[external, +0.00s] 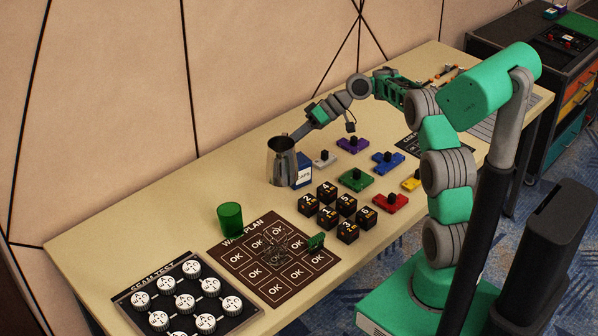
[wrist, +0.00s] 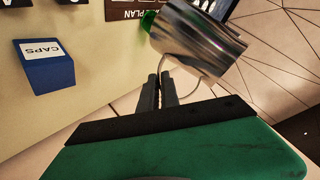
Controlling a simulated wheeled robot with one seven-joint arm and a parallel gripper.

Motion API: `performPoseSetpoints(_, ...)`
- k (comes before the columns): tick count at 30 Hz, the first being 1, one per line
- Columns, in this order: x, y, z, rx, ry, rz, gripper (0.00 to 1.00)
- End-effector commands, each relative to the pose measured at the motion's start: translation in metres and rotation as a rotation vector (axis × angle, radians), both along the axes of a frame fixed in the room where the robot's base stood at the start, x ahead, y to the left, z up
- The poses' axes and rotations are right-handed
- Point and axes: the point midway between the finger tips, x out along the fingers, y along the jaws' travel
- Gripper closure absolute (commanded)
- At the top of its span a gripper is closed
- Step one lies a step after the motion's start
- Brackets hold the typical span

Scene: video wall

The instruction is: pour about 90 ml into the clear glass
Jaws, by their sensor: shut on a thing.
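A metal pitcher (external: 281,163) stands upright or nearly so at the back of the table; I cannot tell whether its base touches the tabletop. My gripper (external: 299,137) is at its right side. In the wrist view my gripper's fingers (wrist: 159,82) are shut on the pitcher's thin handle, with the shiny pitcher (wrist: 196,45) just beyond them. What is inside the pitcher does not show. A faint, see-through clear glass (external: 279,243) seems to stand on the dark WALL PLAN board (external: 236,252), to the front left of the pitcher.
A blue CAPS box (external: 301,171) is close beside the pitcher. A small green piece (external: 316,241) sits right of the glass. Several black numbered cubes (external: 327,193) and coloured blocks lie to the right.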

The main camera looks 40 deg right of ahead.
Motion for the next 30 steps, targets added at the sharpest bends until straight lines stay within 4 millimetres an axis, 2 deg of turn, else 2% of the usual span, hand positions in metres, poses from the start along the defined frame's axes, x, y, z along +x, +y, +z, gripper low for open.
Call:
performPoseSetpoints(7, 0.001, 0.001, -0.027, 0.001, 0.001, -0.003, 1.00)
performPoseSetpoints(11, 0.001, 0.001, -0.050, 0.002, 0.003, -0.003, 1.00)
performPoseSetpoints(21, 0.001, 0.001, -0.134, 0.002, 0.002, -0.005, 1.00)
performPoseSetpoints(24, 0.001, 0.001, -0.153, 0.001, 0.001, -0.003, 1.00)
performPoseSetpoints(30, 0.002, 0.001, -0.161, -0.001, -0.003, -0.005, 1.00)
